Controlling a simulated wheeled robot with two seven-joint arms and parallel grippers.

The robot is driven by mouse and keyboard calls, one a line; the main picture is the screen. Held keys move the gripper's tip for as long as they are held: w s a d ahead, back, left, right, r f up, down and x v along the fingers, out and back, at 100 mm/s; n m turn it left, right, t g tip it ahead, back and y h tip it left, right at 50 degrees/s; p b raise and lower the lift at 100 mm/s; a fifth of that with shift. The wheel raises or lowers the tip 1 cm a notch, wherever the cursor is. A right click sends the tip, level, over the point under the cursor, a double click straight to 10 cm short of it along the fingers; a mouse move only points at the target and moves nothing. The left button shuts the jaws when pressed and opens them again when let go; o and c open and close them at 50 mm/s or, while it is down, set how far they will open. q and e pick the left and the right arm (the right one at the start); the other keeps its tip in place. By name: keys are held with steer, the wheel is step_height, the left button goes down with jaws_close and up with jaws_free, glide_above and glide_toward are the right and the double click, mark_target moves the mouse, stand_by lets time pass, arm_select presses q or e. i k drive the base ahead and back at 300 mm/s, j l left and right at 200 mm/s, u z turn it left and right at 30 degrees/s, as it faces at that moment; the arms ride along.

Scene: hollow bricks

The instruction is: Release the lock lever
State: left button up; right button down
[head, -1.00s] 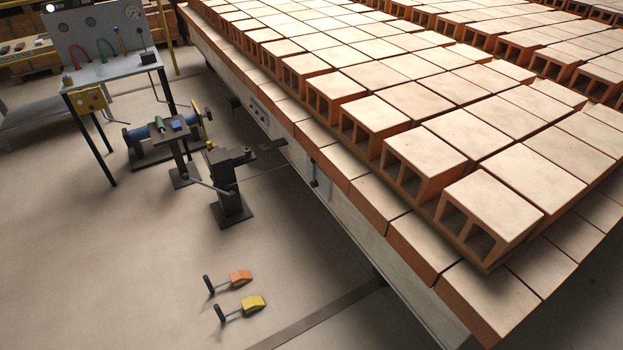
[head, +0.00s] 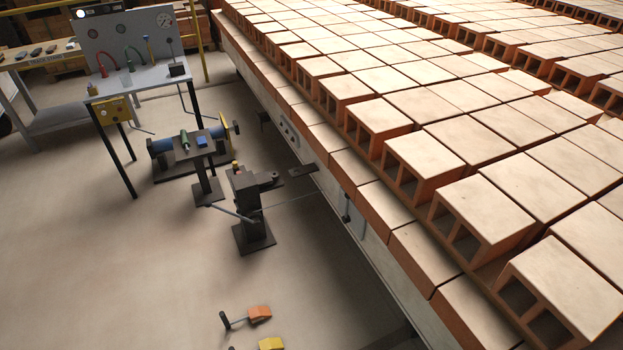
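A dark grey post mechanism (head: 250,205) stands on a square floor plate beside the brick-laden car. A thin grey lever (head: 230,213) sticks out from it to the left, sloping up and away from the post. A small dark lever-like part (head: 346,206) hangs on the pale side of the car. I cannot tell for certain which of these is the lock lever. Neither of my grippers is in view, and nothing touches these parts.
The car carries rows of hollow bricks (head: 480,215) along the right. An orange pedal (head: 260,313) and a partly cut-off yellow pedal (head: 271,343) lie on the floor. A gauge bench (head: 140,78) and a small stand (head: 205,150) are behind. The floor at left is clear.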

mark_target(345, 219)
steer(key=i+u, duration=0.25)
steer(key=i, duration=0.3)
steer(key=i+l+u, duration=0.25)
steer(key=i, duration=0.25)
